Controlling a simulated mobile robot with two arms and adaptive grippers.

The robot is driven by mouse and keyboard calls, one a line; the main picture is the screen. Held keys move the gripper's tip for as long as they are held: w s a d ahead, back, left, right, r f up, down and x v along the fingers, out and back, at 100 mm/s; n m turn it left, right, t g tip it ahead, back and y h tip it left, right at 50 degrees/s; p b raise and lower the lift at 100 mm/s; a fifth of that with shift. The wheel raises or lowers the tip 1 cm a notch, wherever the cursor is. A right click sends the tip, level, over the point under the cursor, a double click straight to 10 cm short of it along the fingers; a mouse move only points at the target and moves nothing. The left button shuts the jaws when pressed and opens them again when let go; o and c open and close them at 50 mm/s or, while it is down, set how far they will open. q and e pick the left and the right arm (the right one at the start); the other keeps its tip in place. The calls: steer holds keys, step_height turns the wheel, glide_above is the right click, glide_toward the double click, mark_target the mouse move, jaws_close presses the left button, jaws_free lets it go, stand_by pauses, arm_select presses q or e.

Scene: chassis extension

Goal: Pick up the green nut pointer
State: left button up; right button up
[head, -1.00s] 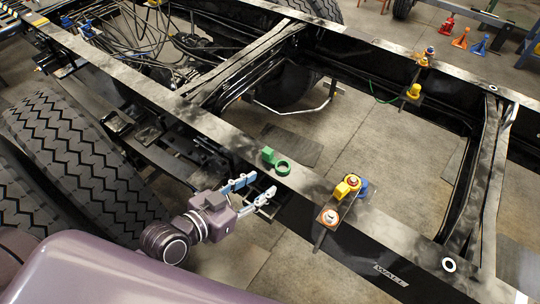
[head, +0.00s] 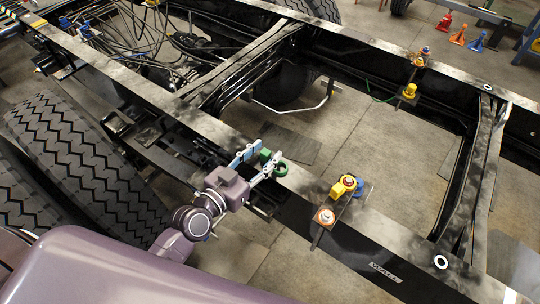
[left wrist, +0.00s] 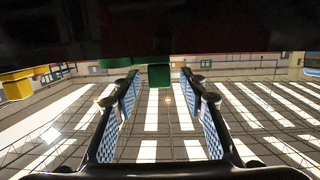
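The green nut pointer (head: 281,169) has a ring and a short block-like tab. It sits on the near rail (head: 222,133) of the truck chassis. My left gripper (head: 258,159) is open at the pointer, with its fingers on either side of the tab; the ring shows just past the right finger. In the left wrist view the green tab (left wrist: 159,75) appears centred just beyond or between the tips of the spread left gripper (left wrist: 158,80). I cannot tell whether a finger touches it. My right gripper is not in view.
Yellow nut pointers (head: 342,188) and an orange-and-white fitting (head: 325,217) stand on a bracket to the right along the near rail. A large tyre (head: 85,160) lies left of my arm. Open floor (head: 385,165) shows between the rails.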

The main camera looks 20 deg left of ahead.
arm_select(q)
steer(key=shift+w+d+f, duration=0.15)
steer(key=shift+w, duration=0.3)
steer(key=c, duration=1.1)
steer(key=shift+o, duration=0.2)
